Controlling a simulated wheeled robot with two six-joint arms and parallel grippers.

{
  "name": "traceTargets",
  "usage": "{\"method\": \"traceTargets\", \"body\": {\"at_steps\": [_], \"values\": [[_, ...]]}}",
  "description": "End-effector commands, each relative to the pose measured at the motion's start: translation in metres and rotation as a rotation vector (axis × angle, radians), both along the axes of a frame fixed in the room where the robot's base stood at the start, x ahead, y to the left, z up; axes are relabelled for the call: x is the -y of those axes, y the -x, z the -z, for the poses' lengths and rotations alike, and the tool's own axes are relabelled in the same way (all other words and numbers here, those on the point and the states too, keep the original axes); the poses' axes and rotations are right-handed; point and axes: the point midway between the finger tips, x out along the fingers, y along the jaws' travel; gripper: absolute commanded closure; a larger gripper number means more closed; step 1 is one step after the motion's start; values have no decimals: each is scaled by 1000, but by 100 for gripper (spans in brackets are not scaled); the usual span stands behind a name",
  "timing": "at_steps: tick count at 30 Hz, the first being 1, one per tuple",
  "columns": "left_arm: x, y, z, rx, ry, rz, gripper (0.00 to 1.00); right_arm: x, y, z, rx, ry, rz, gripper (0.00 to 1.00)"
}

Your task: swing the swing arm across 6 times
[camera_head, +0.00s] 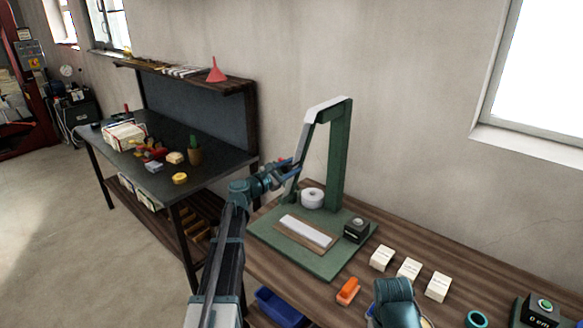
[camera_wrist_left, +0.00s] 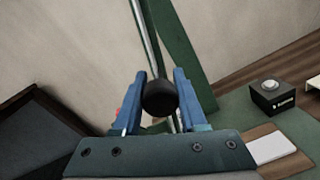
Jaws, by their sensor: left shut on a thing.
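The swing arm (camera_head: 303,147) is a thin pale rod hanging from the top of a green stand (camera_head: 338,150). In the head view it slants down and to the left. In the left wrist view the metal rod (camera_wrist_left: 150,42) runs down to a round black knob (camera_wrist_left: 160,98). My left gripper (camera_head: 287,172) is at the rod's lower part. Its blue fingers (camera_wrist_left: 160,100) are shut on the knob, one on each side. Of my right arm only a teal part shows at the bottom of the head view; its fingers are hidden.
The stand's green base (camera_head: 325,268) carries a white roll (camera_head: 312,198), a white strip (camera_head: 306,231) and a black button box (camera_head: 356,230). White blocks (camera_head: 409,269), an orange object (camera_head: 348,290) and a blue bin (camera_head: 279,306) are nearby. A dark workbench (camera_head: 165,180) stands left.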

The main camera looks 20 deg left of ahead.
Motion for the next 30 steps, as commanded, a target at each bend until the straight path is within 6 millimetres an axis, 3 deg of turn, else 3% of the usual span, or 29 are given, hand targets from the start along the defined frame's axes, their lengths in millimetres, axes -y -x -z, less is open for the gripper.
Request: {"method": "traceTargets", "body": {"at_steps": [5, 13, 24, 30], "values": [[9, 4, 3, -18, 47, 1, 100, 0, 0, 4, 0, 0, 0, 50], [40, 16, 7, -80, 219, 2, 100, 0, 0, 10, 0, 0, 0, 50], [80, 30, 2, -165, 450, 1, 100, 0, 0, 8, 0, 0, 0, 50], [92, 34, -1, -192, 527, 2, 100, 0, 0, 6, 0, 0, 0, 50]]}}
